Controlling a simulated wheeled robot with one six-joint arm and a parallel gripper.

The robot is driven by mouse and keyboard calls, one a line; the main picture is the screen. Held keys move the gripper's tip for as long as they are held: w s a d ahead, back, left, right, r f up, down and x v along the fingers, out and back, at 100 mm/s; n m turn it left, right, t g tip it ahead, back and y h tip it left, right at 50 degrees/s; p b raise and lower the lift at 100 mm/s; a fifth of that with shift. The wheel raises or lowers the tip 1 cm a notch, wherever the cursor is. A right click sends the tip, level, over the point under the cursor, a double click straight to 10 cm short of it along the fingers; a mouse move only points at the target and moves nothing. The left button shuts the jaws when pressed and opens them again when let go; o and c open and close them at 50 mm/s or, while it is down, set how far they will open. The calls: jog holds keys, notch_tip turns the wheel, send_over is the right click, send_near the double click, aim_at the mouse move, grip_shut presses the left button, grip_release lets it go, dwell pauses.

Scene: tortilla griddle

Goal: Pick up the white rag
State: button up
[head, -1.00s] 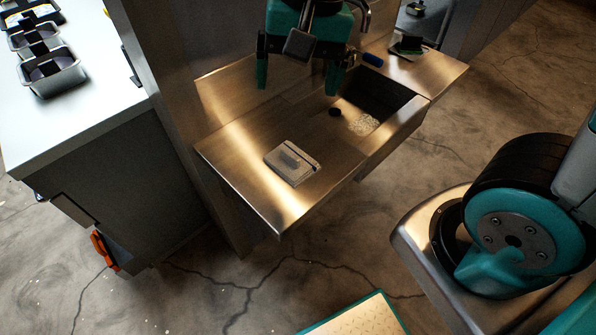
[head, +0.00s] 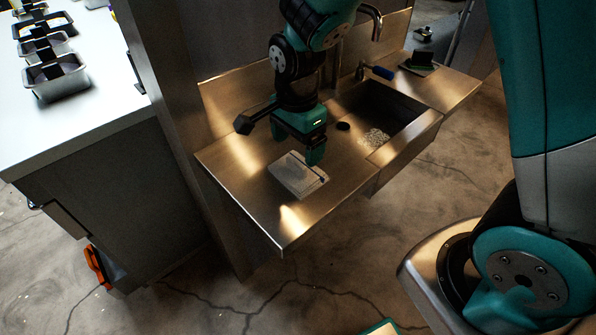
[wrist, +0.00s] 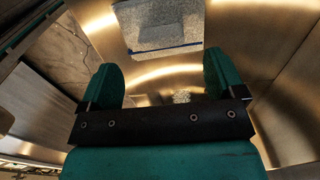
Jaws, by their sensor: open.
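The white rag (head: 297,176) lies folded on the left part of the metal sink counter. It looks greyish white with a dark stripe near one edge and a small folded block on top. In the wrist view the rag (wrist: 160,28) is at the top centre, with a blue stripe along its lower edge. My gripper (head: 297,150) points down just above and behind the rag. In the wrist view my gripper (wrist: 160,76) has its two green fingers spread wide, with nothing between them. The rag lies beyond the fingertips, apart from them.
The metal counter (head: 237,163) has a sink basin (head: 385,112) at right with a pale scrubby clump (head: 375,138) in it. A dark block on a pad (head: 420,62) sits at far right. A wall panel borders the left.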

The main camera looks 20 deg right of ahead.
aim_at(298, 161)
notch_tip(298, 161, down, 6)
jog(key=shift+d+r, duration=0.1)
jog(key=shift+d, duration=0.05)
jog(key=shift+w, duration=0.1)
jog(key=c, duration=1.1)
jog(key=shift+r, duration=0.1)
